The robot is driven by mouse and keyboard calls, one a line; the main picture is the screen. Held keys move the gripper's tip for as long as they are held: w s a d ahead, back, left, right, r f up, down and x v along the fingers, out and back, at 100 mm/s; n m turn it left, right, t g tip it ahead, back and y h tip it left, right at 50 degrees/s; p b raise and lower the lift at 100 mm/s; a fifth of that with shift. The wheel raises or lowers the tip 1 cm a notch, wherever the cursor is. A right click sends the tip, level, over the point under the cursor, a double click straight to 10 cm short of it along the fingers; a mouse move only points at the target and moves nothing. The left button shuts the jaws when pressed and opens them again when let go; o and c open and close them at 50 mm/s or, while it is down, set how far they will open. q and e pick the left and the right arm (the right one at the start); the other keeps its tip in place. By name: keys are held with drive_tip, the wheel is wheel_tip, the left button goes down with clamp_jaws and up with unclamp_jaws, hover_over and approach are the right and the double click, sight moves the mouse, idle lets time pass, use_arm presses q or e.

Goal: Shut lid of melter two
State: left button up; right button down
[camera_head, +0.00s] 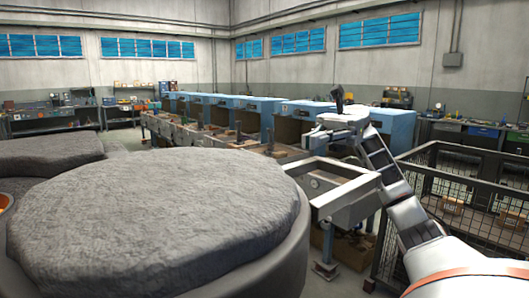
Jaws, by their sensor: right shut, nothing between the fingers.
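A large round vessel (287,262) with a rough grey top (160,215) fills the lower left foreground. A second rough grey round top (45,152) lies behind it at the left. No number shows on either, so I cannot tell which is melter two, nor whether these tops are lids. An orange edge (5,201) shows at the far left. My right gripper (339,97) is small and dark at the end of my raised arm, to the right of and beyond the large vessel. It is shut and empty, apart from both tops. My left gripper is out of view.
A metal trough (345,204) on a frame stands right of the large vessel. A row of blue machines (262,107) runs along a conveyor line behind. Dark mesh fencing (475,195) bounds the right side. Workbenches (50,122) line the walls.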

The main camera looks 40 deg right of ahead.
drive_tip(key=p, duration=0.4)
approach(263, 159)
drive_tip(key=a, duration=0.4)
drive_tip(key=shift+w+a+f, duration=0.1)
drive_tip(key=shift+a+f, duration=0.1)
drive_tip(key=shift+a+f+p, duration=0.1)
drive_tip(key=shift+a+p, duration=0.25)
drive_tip(key=shift+a, duration=0.35)
drive_tip(key=shift+f, duration=0.1)
drive_tip(key=shift+a, duration=0.1)
